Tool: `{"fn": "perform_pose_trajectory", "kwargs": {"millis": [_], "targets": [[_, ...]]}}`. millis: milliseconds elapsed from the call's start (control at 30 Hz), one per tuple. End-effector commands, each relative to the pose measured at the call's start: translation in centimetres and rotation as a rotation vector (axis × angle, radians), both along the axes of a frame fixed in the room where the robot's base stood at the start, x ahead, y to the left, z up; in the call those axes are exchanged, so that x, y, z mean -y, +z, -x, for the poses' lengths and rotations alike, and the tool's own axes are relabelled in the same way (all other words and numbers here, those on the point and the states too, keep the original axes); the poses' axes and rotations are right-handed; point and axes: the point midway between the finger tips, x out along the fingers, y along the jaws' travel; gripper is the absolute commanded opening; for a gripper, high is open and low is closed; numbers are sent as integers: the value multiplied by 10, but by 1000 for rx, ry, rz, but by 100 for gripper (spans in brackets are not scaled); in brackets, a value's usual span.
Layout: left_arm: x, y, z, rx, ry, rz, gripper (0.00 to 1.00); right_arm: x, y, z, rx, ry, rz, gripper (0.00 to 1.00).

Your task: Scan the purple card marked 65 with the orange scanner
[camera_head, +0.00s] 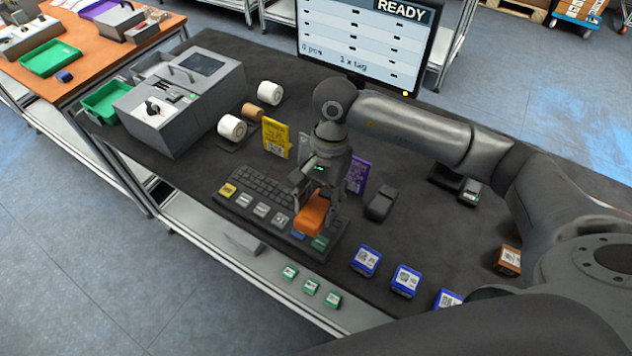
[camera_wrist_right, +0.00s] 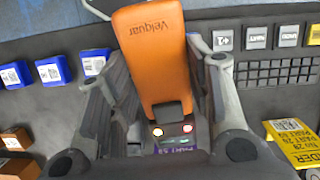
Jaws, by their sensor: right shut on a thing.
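The orange scanner (camera_head: 311,213) is held in my right gripper (camera_head: 320,196) above the keyboard's right end. In the right wrist view the fingers of my right gripper (camera_wrist_right: 165,95) flank the scanner (camera_wrist_right: 150,50), which bears the word "Velquar". A purple card (camera_head: 357,176) stands upright just right of the gripper, partly hidden by it; its number is not readable in the head view. In the right wrist view only a purple strip (camera_wrist_right: 182,150) with small lettering shows below the scanner's lit end. My left gripper is out of view.
A monitor (camera_head: 365,38) reads "READY". A yellow card (camera_head: 276,138) stands behind the keyboard (camera_head: 262,190). A dark mouse-like device (camera_head: 382,203) lies right of the purple card. Blue boxes (camera_head: 405,280) and green blocks (camera_head: 311,287) line the front. A grey case (camera_head: 180,100) is at left.

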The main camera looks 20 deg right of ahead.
Motion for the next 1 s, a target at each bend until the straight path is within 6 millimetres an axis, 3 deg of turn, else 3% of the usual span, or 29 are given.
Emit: {"fn": "perform_pose_trajectory", "kwargs": {"millis": [100,367,600,800,1000], "targets": [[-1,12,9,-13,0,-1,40,-2,5,-1,-13,-66,-16,15],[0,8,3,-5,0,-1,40,-3,-7,-2,-19,-92,-22,15],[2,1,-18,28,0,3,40,-4,-32,-2,-18,-90,-23,15],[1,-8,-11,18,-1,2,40,-4,-57,-2,-18,-88,-23,15],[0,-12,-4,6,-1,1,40,-3,-68,-2,-16,-89,-22,15]]}}
